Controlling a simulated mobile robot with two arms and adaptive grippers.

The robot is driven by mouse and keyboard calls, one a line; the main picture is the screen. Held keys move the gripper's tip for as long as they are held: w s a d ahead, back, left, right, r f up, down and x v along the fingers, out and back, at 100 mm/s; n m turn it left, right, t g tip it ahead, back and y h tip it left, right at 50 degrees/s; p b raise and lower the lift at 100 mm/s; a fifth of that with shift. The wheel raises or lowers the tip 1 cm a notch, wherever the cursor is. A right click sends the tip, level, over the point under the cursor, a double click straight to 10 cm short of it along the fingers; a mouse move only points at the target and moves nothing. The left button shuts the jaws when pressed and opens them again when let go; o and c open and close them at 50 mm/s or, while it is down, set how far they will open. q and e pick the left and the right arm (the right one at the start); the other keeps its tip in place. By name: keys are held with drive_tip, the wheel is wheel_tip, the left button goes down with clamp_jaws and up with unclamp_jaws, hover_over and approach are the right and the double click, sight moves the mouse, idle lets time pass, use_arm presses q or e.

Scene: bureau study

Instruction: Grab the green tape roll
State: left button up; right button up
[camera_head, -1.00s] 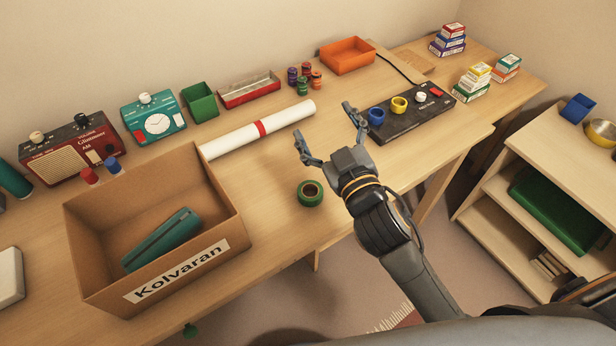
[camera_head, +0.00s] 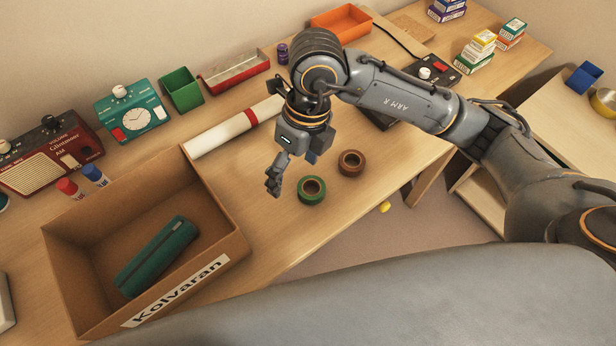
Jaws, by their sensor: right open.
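The green tape roll (camera_head: 312,190) lies flat on the desk near its front edge, its round hole facing up. My right gripper (camera_head: 293,172) points down above the desk, just behind and left of the roll. It is open and empty, with one finger left of the roll and the other partly hidden behind it. I cannot tell whether a finger touches the roll. My left gripper is out of view.
A brown tape roll (camera_head: 351,163) lies close behind and right of the green one. A cardboard box (camera_head: 215,215) labelled Kolvaran stands to the left, holding a teal case (camera_head: 157,255). A white rolled sheet (camera_head: 220,134) lies behind. A small yellow object (camera_head: 384,207) shows beyond the desk's front edge.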

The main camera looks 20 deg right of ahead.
drive_tip(key=w+d+h, duration=0.2)
drive_tip(key=d, duration=0.2)
approach(312, 193)
drive_tip(key=shift+s+a+f+m+t, duration=0.1)
drive_tip(key=shift+s+f+m+t, duration=0.1)
drive_tip(key=shift+s, duration=0.1)
drive_tip(key=shift+s+a+f+m+t, duration=0.1)
drive_tip(key=shift+s+t, duration=0.1)
drive_tip(key=shift+s, duration=0.15)
drive_tip(key=shift+w+f+p, duration=0.15)
drive_tip(key=shift+f+p, duration=0.25)
drive_tip(key=shift+f, duration=1.05)
drive_tip(key=shift+w+f+p, duration=0.15)
drive_tip(key=shift+f+p, duration=0.2)
drive_tip(key=shift+f, duration=1.1)
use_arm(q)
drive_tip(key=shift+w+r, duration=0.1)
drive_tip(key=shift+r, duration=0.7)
use_arm(e)
drive_tip(key=c, duration=1.2)
